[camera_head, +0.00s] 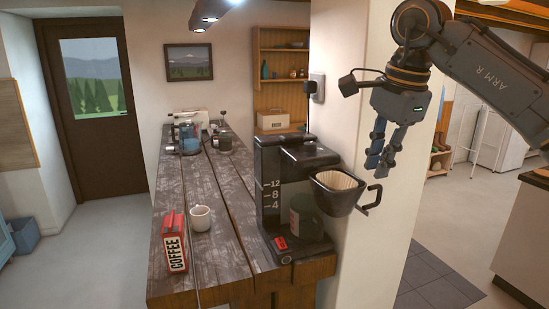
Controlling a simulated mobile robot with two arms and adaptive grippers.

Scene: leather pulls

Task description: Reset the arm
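My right arm comes in from the upper right, marked "ARM R". My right gripper (378,167) hangs in the air in front of the white pillar, fingers pointing down. Its two fingers look parallel with a gap between them, and nothing shows between them. It is above and to the right of the coffee machine's filter basket (338,192), apart from it. My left arm and gripper are not in view.
The black coffee machine (268,185) stands at the wooden counter's right end, its basket with a paper filter swung out. A carafe (305,218) sits in it. A red coffee bag (174,242) and white mug (201,218) stand left. The white pillar (368,235) is close behind.

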